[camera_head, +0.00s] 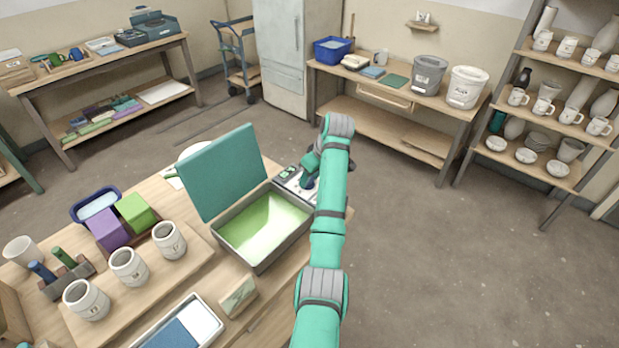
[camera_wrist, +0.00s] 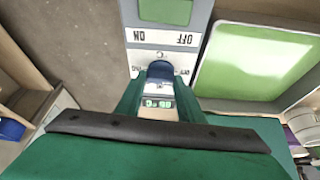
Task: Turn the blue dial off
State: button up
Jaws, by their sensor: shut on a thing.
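The blue dial (camera_wrist: 160,70) sits on a light grey control panel (camera_wrist: 187,60), between the fingertips of my gripper (camera_wrist: 160,90) in the wrist view. My gripper is shut on the dial. The panel carries ON and OFF lettering, upside down in that view, and a green display (camera_wrist: 165,10) beyond it. Which mark the dial points to cannot be told. In the head view my gripper (camera_head: 309,177) reaches down onto the panel (camera_head: 291,182), and my arm and fingers hide most of the dial.
An open grey tub (camera_head: 242,254) of green glaze stands beside the panel, its teal lid (camera_head: 222,172) raised. Several white mugs (camera_head: 128,266), a purple block (camera_head: 109,229) and a green block (camera_head: 136,210) stand to the left on the wooden table. Open floor lies to the right.

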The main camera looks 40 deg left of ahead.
jog(key=shift+a+r+n, duration=0.1)
jog(key=shift+n, duration=0.6)
jog(key=o, duration=1.1)
jog(key=shift+c, duration=0.2)
jog(key=v, duration=1)
jog(key=shift+w+d+r, duration=0.25)
jog(key=shift+r, duration=0.1)
jog(key=shift+f, duration=0.1)
